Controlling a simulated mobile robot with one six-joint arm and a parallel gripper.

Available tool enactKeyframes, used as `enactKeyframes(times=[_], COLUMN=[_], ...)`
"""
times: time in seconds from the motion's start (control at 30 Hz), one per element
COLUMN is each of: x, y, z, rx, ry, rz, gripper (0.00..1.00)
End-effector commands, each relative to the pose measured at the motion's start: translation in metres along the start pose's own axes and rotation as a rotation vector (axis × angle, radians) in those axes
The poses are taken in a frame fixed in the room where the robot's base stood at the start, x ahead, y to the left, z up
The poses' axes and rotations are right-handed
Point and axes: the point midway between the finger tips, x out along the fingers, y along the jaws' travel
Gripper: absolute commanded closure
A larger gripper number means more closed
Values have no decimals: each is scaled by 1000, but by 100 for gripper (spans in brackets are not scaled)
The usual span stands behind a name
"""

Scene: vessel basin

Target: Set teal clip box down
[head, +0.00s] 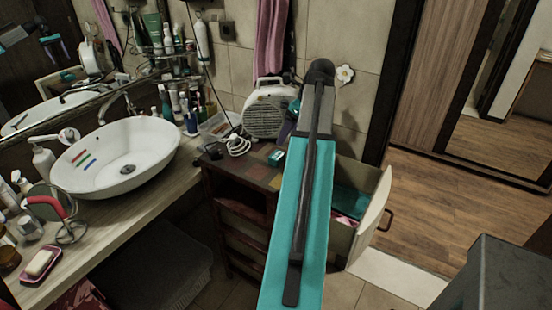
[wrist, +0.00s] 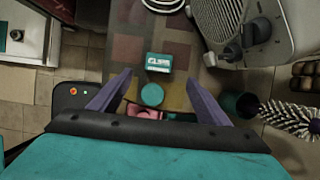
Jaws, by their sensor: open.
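The teal clip box (wrist: 159,63), small with a white label, sits on the top of the dark wooden cabinet (wrist: 122,48). In the head view the box (head: 277,157) is on the cabinet top, close to the gripper. My gripper (wrist: 159,77) is open. In the wrist view its two purple-grey fingers spread to either side below the box, with nothing held between them. In the head view my gripper (head: 287,130) is partly hidden behind my arm.
A cream fan heater (head: 266,110) stands at the back of the cabinet, with a coiled white cable (head: 236,145) beside it. A round teal item (wrist: 151,95) lies near the box. An open drawer (head: 372,212) juts out right. A white basin (head: 115,155) stands left.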

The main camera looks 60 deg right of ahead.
Motion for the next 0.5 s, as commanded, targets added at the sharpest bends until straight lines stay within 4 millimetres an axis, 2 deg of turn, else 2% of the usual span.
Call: enactKeyframes(times=[0.5], x=[54], y=[1], z=[1], rx=[-1], ry=[1], rz=[2], gripper=[30])
